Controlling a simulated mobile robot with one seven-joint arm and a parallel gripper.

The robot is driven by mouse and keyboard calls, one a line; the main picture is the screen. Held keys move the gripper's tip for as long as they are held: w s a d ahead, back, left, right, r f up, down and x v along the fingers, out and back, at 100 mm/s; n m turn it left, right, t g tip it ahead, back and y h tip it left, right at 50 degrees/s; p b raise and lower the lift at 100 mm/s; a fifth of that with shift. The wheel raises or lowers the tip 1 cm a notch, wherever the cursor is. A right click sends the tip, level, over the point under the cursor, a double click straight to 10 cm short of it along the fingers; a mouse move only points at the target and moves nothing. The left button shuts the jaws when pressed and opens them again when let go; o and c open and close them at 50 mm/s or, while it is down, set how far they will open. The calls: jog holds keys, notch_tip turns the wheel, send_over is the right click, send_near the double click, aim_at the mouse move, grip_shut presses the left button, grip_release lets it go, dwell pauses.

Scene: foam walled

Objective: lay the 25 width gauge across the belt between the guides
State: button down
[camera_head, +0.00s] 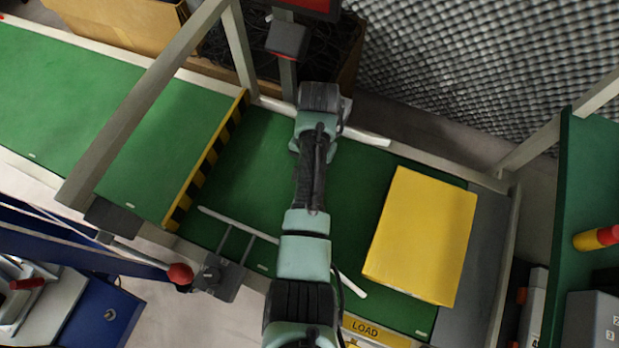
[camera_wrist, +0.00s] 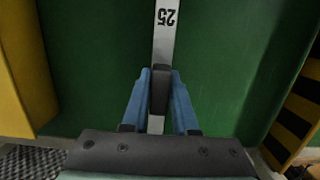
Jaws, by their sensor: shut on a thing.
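The 25 width gauge (camera_wrist: 166,40) is a flat pale strip with a black "25" and a dark grip block. In the wrist view my gripper (camera_wrist: 160,78) is shut on the block, blue fingers on either side. The strip points up the picture over the green belt (camera_head: 250,150); whether it touches the belt is unclear. In the head view my arm's end hides the gripper and most or all of the gauge, near the belt's far side. The near guide (camera_head: 235,223) and the far guide (camera_head: 368,138) are pale rails along the belt's sides.
A yellow box (camera_head: 422,235) stands on the belt to the right. A yellow-black striped bar (camera_head: 205,160) crosses the belt to the left. Pale frame posts (camera_head: 150,95) rise there. A red-knobbed lever (camera_head: 180,273) is at the near side. Foam (camera_head: 480,70) lines the far wall.

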notch_tip(320, 180, down, 2)
jog(key=shift+r, duration=0.1)
jog(key=c, duration=0.7)
grip_release()
jog(key=r+p, duration=0.1)
jog(key=r, duration=0.3)
jog(key=w+r+p, duration=0.1)
jog(key=r+p, duration=0.1)
jog(key=r, duration=0.2)
jog(key=r+p, duration=0.1)
jog(key=r, duration=0.3)
jog(key=shift+w+d+p, duration=0.3)
jog(key=shift+w+d, duration=0.05)
